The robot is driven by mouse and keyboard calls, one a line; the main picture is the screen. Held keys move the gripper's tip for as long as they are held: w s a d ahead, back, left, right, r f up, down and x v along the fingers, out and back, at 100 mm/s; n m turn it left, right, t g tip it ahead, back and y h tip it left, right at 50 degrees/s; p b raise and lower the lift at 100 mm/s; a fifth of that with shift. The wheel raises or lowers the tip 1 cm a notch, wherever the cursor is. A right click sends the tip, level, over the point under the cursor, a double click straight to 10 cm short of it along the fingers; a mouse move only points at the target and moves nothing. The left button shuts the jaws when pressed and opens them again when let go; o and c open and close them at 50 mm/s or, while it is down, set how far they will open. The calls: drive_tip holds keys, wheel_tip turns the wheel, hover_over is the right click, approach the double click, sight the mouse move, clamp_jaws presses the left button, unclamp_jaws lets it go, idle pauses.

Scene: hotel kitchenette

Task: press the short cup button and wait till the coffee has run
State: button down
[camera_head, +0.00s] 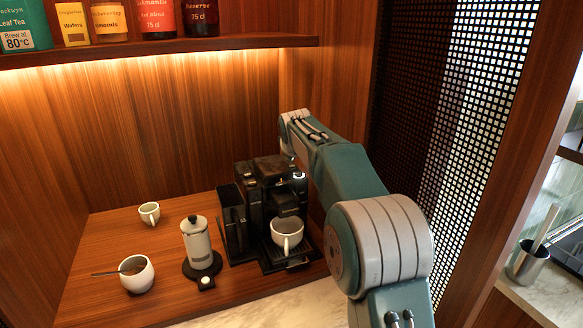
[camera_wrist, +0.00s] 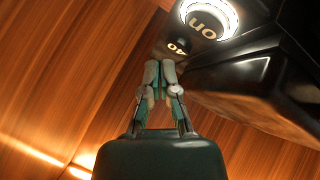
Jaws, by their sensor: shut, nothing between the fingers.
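The black coffee machine (camera_head: 266,172) stands on the wooden counter in the head view. A white cup (camera_head: 287,230) stands under its outlet; I cannot tell whether coffee is in it. In the wrist view a large ring-lit button marked "on" (camera_wrist: 206,22) shows at the top. Just below it is a small dark button marked "40" (camera_wrist: 178,47). My gripper (camera_wrist: 160,68) is shut and empty, its fingertips close beside the "40" button; I cannot tell whether they touch it. In the head view the fingers are hidden behind my arm and the machine.
Left of the machine stand a white grinder-like canister (camera_head: 196,242) on a dark base, a small cup (camera_head: 149,213) and a white bowl (camera_head: 137,274) with a spoon. A shelf (camera_head: 160,48) with tins runs above.

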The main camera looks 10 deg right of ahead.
sight(293, 167)
idle(0.7)
drive_tip(key=shift+f, duration=0.35)
drive_tip(key=shift+f, duration=0.4)
idle(0.7)
drive_tip(key=shift+r, duration=0.8)
drive_tip(key=shift+r, duration=2.5)
drive_tip(key=shift+s, duration=0.1)
